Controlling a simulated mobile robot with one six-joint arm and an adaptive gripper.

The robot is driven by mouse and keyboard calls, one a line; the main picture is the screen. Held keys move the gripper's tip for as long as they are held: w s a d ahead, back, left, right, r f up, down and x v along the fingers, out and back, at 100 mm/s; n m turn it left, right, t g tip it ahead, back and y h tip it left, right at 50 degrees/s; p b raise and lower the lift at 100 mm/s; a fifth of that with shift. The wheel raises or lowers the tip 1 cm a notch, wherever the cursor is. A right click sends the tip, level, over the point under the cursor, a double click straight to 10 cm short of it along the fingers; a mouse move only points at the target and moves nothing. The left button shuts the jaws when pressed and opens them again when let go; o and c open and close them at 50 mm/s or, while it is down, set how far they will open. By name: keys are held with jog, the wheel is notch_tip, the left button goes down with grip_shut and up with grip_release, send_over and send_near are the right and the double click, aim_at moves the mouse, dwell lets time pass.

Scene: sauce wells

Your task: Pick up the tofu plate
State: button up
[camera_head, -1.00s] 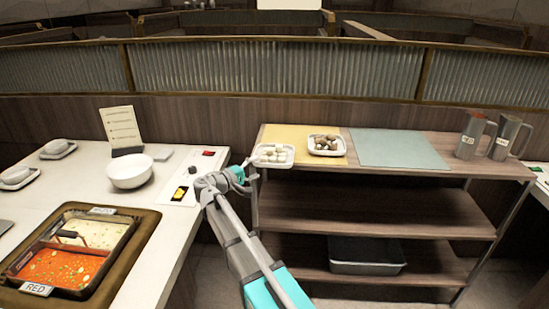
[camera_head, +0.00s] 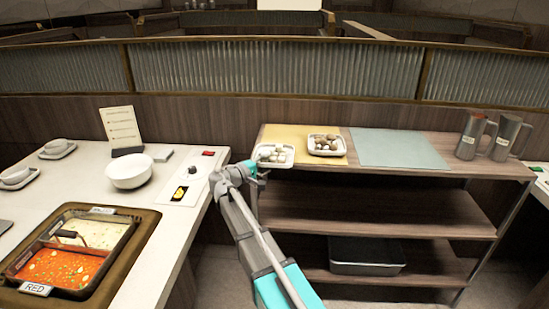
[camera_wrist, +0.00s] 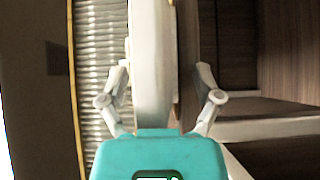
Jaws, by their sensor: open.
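A white plate (camera_head: 273,163) with pale and greyish pieces, apparently the tofu plate, sits at the left front edge of the shelf's yellow mat. A second white plate (camera_head: 326,152) with brownish and pale round pieces is just right of it. My gripper (camera_head: 258,174) is at the left plate's front left side. In the wrist view my gripper (camera_wrist: 163,74) is open, with one finger on each side of a white plate seen edge-on (camera_wrist: 152,60). I cannot tell whether the fingers touch it. Its contents are hidden there.
The wooden shelf unit (camera_head: 400,178) holds a grey-blue mat (camera_head: 398,148), two metal pitchers (camera_head: 472,135) at the right, and a dark tray (camera_head: 366,256) below. Left is a white table (camera_head: 170,205) with a bowl (camera_head: 129,174) and a hot pot (camera_head: 70,250).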

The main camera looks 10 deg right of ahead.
dwell(0.5)
grip_shut()
